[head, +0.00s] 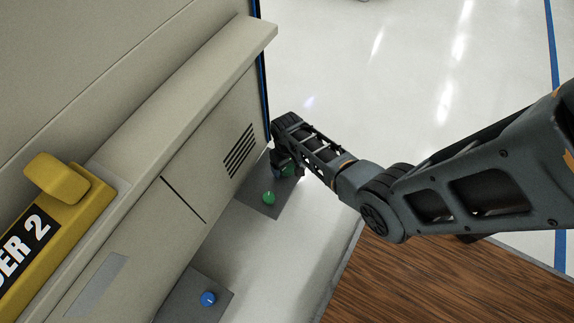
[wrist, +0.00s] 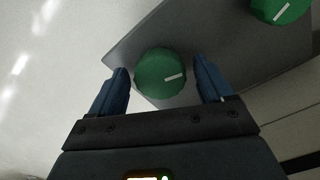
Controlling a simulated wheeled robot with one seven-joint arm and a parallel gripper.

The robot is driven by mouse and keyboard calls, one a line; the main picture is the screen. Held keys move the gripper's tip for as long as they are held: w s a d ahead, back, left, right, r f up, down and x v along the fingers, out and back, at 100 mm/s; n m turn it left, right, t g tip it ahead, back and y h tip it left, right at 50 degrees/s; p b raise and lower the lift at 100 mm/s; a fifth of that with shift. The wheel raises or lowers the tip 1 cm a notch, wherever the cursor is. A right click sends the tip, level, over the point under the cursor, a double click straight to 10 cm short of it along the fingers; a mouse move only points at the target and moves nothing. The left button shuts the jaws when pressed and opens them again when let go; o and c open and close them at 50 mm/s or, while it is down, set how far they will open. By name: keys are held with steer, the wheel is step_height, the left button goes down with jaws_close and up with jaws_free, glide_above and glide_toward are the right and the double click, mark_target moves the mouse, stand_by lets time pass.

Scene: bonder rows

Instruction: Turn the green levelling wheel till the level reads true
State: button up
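Two green wheels with white index marks sit on one grey plate. In the wrist view one green wheel (wrist: 160,73) is between the fingers of my gripper (wrist: 161,70), its white mark pointing right. The fingers are open, with narrow gaps showing on both sides of the wheel. The other green wheel (wrist: 281,9) is at the upper right, outside the fingers. In the head view my gripper (head: 284,163) is at the far end of the plate and partly hides one wheel (head: 288,171). The nearer green wheel (head: 268,198) is in plain sight. I can make out no level.
A blue knob (head: 208,299) sits on a separate grey plate (head: 178,302) nearer me. The beige machine (head: 215,125) rises on the left, with an overhanging ledge. A yellow block (head: 58,180) is on it. Open pale floor (head: 400,60) lies beyond.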

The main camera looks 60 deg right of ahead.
steer(key=c, duration=1)
steer(key=shift+r+m, duration=0.1)
steer(key=shift+m, duration=0.2)
steer(key=m+p, duration=0.1)
steer(key=m, duration=0.2)
steer(key=m+p, duration=0.2)
steer(key=m, duration=0.7)
steer(key=shift+m+p, duration=0.3)
steer(key=shift+m, duration=0.1)
steer(key=m, duration=0.4)
steer(key=shift+m, duration=0.3)
